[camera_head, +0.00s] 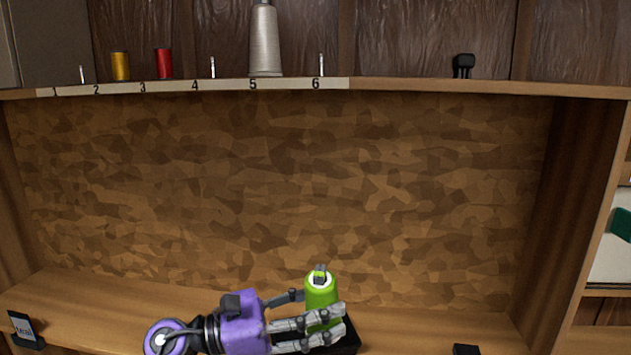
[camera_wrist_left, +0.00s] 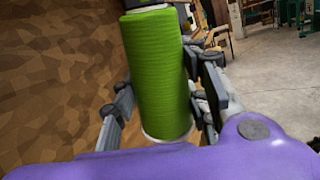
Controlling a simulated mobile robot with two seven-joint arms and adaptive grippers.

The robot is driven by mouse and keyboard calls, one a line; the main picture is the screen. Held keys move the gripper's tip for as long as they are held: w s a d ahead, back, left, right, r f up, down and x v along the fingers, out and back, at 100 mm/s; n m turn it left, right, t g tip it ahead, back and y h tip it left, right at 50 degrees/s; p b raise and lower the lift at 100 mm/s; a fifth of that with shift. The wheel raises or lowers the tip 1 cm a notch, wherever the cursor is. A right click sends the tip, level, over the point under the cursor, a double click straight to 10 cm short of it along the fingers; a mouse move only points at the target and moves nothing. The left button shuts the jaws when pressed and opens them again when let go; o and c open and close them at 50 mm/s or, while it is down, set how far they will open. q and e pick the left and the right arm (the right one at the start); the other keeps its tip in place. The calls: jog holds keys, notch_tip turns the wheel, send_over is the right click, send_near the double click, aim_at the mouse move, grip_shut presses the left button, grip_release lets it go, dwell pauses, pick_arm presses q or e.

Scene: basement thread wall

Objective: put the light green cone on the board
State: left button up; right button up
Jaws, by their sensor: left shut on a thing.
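The light green cone (camera_head: 321,288) stands upright on the lower shelf at the bottom middle of the head view, with a dark pin tip showing at its top. A black base (camera_head: 350,338) shows behind and below it; I cannot tell whether the cone rests on it. My left gripper (camera_head: 318,312) is shut on the cone from the left side. In the left wrist view the cone (camera_wrist_left: 158,75) sits between the fingers. The board (camera_head: 225,85) is the pale numbered strip on the upper shelf. Bare pegs show near 1, 4 and 6 (camera_head: 321,65). My right gripper is not in view.
On the board stand a yellow spool (camera_head: 121,66), a red spool (camera_head: 164,64) and a tall grey cone (camera_head: 264,42) at 5. A black object (camera_head: 464,66) stands right of the board. A small label card (camera_head: 25,329) is at lower left. The upper shelf's front edge overhangs.

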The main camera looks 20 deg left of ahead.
pick_arm(q)
jog(key=shift+f, duration=0.3)
jog(key=shift+f+n, duration=0.1)
jog(key=shift+n, duration=0.2)
